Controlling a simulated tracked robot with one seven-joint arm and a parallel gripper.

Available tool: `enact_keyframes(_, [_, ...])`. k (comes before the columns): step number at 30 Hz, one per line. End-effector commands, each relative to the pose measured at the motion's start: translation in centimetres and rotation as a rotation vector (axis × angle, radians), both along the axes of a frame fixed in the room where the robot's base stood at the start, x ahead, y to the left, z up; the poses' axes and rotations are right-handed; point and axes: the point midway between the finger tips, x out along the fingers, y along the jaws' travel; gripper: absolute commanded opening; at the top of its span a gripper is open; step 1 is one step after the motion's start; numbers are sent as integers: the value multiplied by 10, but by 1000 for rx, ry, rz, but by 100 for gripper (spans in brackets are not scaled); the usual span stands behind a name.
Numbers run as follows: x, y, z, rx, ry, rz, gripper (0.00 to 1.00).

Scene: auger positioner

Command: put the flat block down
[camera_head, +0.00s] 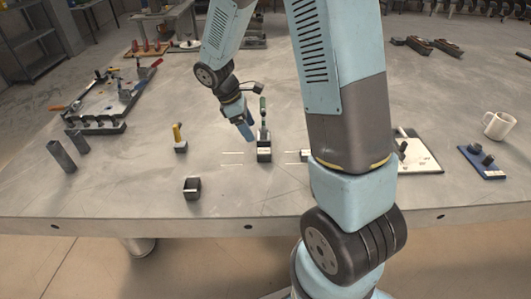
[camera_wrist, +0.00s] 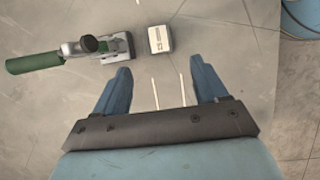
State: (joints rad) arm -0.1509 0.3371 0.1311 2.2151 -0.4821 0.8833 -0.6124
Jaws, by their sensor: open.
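My gripper (camera_head: 247,133) is open above the table, with its two blue fingers pointing down. In the wrist view, bare table and two thin white lines show between the fingers (camera_wrist: 159,68), and nothing is held. A small dark block with a pale, labelled top (camera_head: 264,155) stands just right of my gripper on the table. It also shows ahead of the fingertips in the wrist view (camera_wrist: 159,39), apart from them. I cannot tell for sure whether this is the flat block. A pale block (camera_head: 304,155) farther right is partly hidden by my arm.
A green-handled tool (camera_wrist: 60,55) stands right behind the labelled block. A yellow-handled piece (camera_head: 179,137) and an open dark box (camera_head: 192,188) are to the left. A white board (camera_head: 420,158), a blue plate (camera_head: 482,163) and a mug (camera_head: 498,125) are at right.

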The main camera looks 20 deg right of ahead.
Motion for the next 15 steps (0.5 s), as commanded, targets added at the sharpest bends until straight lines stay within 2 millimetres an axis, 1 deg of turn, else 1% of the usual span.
enact_keyframes(1, [-2,-3,-9,-1,5,0,72])
enact_keyframes(6, [-5,-12,-32,0,2,-1,72])
enact_keyframes(15, [-7,-20,-49,0,1,-2,72])
